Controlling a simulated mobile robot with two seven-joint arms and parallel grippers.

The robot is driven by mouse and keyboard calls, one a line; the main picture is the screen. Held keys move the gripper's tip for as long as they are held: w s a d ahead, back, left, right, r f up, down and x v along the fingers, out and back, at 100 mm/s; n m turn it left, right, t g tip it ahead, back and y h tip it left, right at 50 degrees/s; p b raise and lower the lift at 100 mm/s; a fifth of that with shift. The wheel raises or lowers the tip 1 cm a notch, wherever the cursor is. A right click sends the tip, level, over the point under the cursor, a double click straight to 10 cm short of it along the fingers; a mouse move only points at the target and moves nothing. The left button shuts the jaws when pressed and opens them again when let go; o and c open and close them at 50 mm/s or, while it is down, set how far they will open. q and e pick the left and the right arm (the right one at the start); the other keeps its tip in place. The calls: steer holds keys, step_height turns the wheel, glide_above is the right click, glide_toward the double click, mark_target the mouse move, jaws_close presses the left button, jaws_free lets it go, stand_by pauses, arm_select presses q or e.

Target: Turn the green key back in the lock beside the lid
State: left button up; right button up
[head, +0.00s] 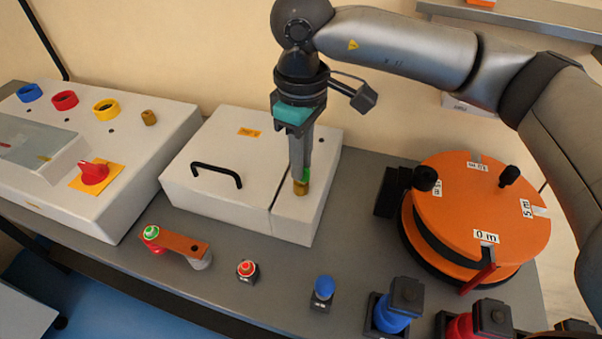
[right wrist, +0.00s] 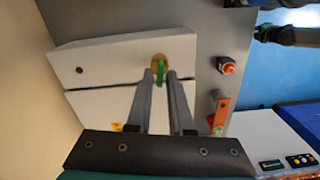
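The green key (head: 306,174) stands in a brass lock (head: 301,188) on the narrow white strip at the right of the lid (head: 222,160). The lid is flat and closed, with a black handle. My right gripper (head: 300,177) points down over the lock. In the right wrist view, the green key (right wrist: 160,76) lies between my two fingertips (right wrist: 161,76), with the brass lock (right wrist: 158,59) just past them. The fingers are apart, one on each side of the key, and a thin gap seems to show. My left gripper is in neither view.
A white control panel (head: 120,170) with a red rotary switch (head: 94,172) stands at the left. An orange disc (head: 470,200) with black knobs is at the right. A red button (head: 247,268), a blue button (head: 324,287) and an orange bar (head: 182,244) line the front.

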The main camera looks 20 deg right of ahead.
steer(key=o, duration=0.3)
step_height(320, 180, up, 15)
steer(key=shift+r+p, duration=0.15)
steer(key=shift+p, duration=0.7)
steer(key=shift+r, duration=0.1)
